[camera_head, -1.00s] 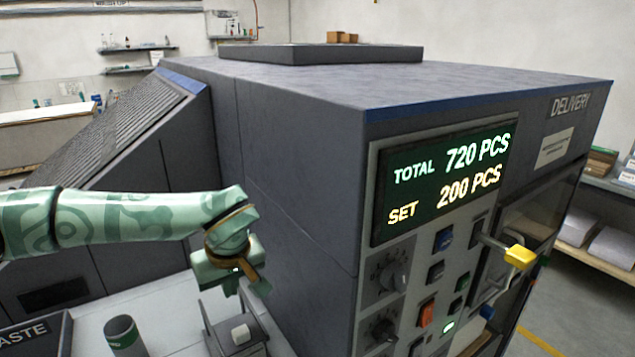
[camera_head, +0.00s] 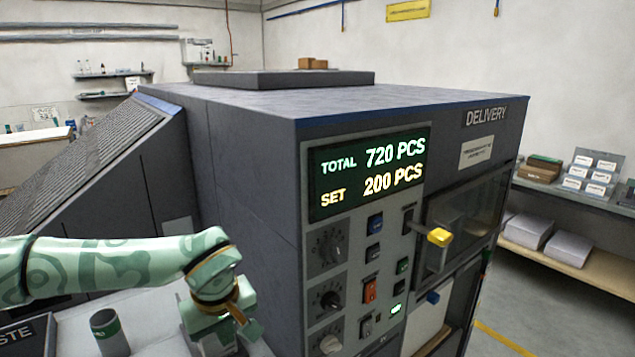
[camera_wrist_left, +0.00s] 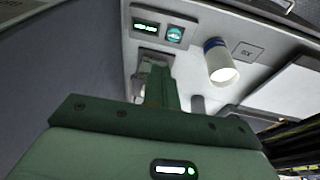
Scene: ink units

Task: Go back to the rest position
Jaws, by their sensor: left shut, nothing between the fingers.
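My left arm comes in from the left in the head view, patterned pale green. Its gripper (camera_head: 222,322) hangs at the lower left, in front of the dark machine's side and above a pale worktop. In the left wrist view the gripper's fingers (camera_wrist_left: 160,85) are together with nothing between them. My right gripper is in neither view.
A dark green-banded cup (camera_head: 109,333) stands near the gripper. Shelves with paper stacks (camera_head: 553,246) are at right; floor shows there.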

